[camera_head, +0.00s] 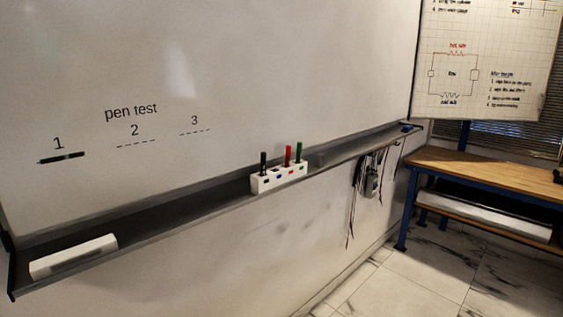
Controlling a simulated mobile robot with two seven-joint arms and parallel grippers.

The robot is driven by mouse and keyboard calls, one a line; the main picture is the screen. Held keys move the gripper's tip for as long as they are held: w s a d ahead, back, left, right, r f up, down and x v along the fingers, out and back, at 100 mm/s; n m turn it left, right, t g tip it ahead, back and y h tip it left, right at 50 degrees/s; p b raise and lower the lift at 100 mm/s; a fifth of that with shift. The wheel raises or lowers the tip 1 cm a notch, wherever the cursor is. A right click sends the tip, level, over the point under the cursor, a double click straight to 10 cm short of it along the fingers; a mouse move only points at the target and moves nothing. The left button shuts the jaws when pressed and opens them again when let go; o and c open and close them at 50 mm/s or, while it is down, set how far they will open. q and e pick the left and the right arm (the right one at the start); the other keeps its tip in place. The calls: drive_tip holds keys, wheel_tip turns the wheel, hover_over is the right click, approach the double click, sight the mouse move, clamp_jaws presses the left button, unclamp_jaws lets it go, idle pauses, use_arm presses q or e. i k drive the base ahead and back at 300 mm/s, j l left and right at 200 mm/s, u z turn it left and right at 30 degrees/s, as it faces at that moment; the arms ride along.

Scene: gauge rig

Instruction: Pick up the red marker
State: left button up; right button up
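The red marker (287,155) stands upright in a white holder (278,180) on the ledge of the whiteboard, near the middle of the view. The lower part of each marker is hidden in the holder. Neither of my grippers is in view.
The dark ledge (190,208) runs along the whiteboard (230,80). A white block (73,257) lies at its left end. Dark cables (355,195) hang below the ledge right of the holder. A wooden-topped workbench (490,172) stands at the right above tiled floor.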

sight(289, 147)
drive_tip(key=i+l+u, duration=0.1)
drive_tip(key=u, duration=0.35)
drive_tip(key=i+l+u, duration=0.1)
drive_tip(key=l+u, duration=0.2)
drive_tip(key=u, duration=0.15)
drive_tip(key=i+l+u, duration=0.2)
drive_tip(key=l, duration=0.25)
drive_tip(key=l+u, duration=0.2)
drive_tip(key=l, duration=0.2)
drive_tip(key=l+u, duration=0.15)
drive_tip(key=l, duration=2.6)
drive_tip(key=i+u, duration=0.05)
